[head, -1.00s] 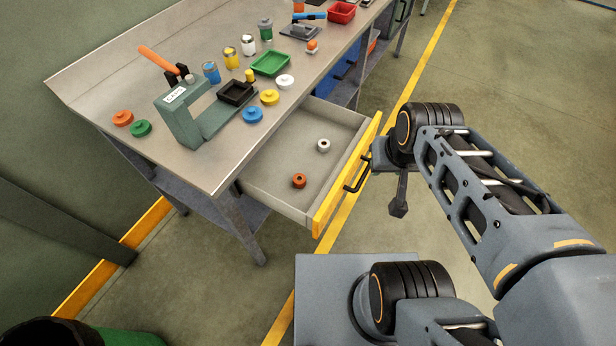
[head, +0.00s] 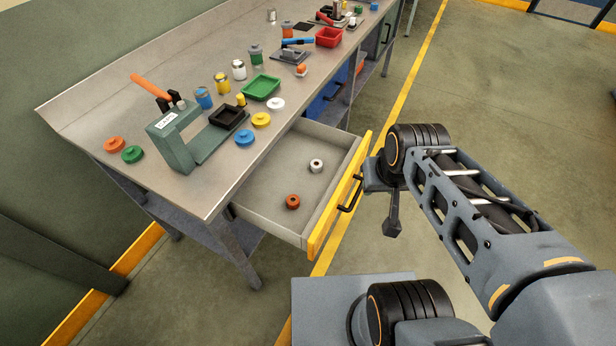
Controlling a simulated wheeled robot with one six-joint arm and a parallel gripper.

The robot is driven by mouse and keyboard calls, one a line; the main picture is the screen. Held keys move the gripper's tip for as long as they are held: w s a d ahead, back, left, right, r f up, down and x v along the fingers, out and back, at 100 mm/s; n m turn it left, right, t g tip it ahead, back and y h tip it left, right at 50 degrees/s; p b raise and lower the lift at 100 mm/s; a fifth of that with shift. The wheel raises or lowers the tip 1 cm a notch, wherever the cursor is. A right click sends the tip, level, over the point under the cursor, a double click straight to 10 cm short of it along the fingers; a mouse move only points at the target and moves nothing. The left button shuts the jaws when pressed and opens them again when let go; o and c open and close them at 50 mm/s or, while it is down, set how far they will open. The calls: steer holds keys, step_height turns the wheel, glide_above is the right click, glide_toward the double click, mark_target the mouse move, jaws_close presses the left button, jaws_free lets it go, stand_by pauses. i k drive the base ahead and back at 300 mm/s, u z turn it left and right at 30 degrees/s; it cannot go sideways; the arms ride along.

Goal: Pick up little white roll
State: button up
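A small white roll (head: 316,165) with a dark centre lies in the open drawer (head: 270,190), towards its far end. A similar orange-brown roll (head: 292,202) lies nearer in the same drawer. My gripper (head: 392,228) points down outside the drawer, to the right of its yellow front and black handle (head: 349,194). It is apart from both rolls. It is small and seen edge-on, so I cannot tell whether its fingers are open or shut. I see nothing held in it.
The workbench (head: 190,110) above the drawer carries a green press (head: 175,140), coloured discs, including a white disc (head: 275,104), several cans, a green tray (head: 262,87) and a red tray (head: 329,37). The floor right of the drawer is clear except for my arm.

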mark_target(317, 166)
steer(key=z, duration=1.15)
steer(key=i, duration=2.1)
steer(key=u, duration=4.15)
